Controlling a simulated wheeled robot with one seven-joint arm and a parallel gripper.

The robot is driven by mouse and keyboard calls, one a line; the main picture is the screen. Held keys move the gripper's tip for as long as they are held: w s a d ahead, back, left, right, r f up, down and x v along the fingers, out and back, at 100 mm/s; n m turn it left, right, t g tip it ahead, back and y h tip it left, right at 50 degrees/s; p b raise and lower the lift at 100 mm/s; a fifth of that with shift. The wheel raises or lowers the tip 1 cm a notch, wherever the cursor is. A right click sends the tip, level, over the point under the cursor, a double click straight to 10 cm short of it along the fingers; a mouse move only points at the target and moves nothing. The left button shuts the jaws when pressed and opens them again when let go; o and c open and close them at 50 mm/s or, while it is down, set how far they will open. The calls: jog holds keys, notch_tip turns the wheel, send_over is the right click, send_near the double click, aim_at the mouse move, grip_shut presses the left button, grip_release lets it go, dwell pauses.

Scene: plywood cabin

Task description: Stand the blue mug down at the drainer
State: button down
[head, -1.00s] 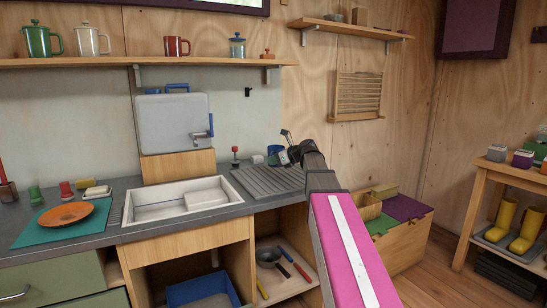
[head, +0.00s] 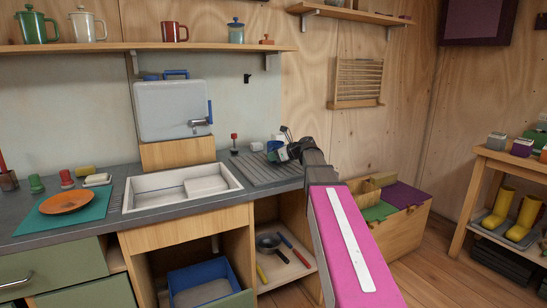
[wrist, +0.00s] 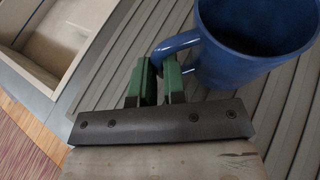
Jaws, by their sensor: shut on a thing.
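The blue mug (wrist: 255,62) is upright in the wrist view, its open top towards the camera and cut off by the upper edge. My gripper (wrist: 160,72) is shut on its handle, a green finger on either side. The mug is over the drainer (wrist: 120,75), a grey ridged board. I cannot tell whether its base touches the ridges. In the head view my gripper (head: 279,149) is above the back right part of the drainer (head: 258,170), and little of the mug shows there.
The sink (head: 132,199) adjoins the drainer on the left. A red-topped item (head: 234,140) and a small pale block (head: 256,147) stand behind the drainer. A shelf (head: 200,47) with mugs runs above. The drainer's front left part is clear.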

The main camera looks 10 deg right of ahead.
jog(key=shift+f, duration=0.55)
dwell(0.4)
jog(key=shift+c, duration=2.3)
grip_release()
jog(key=o, duration=0.5)
jog(key=shift+c, duration=0.2)
jog(key=shift+s+d, duration=0.1)
jog(key=shift+v, duration=3.4)
jog(key=shift+r, duration=0.1)
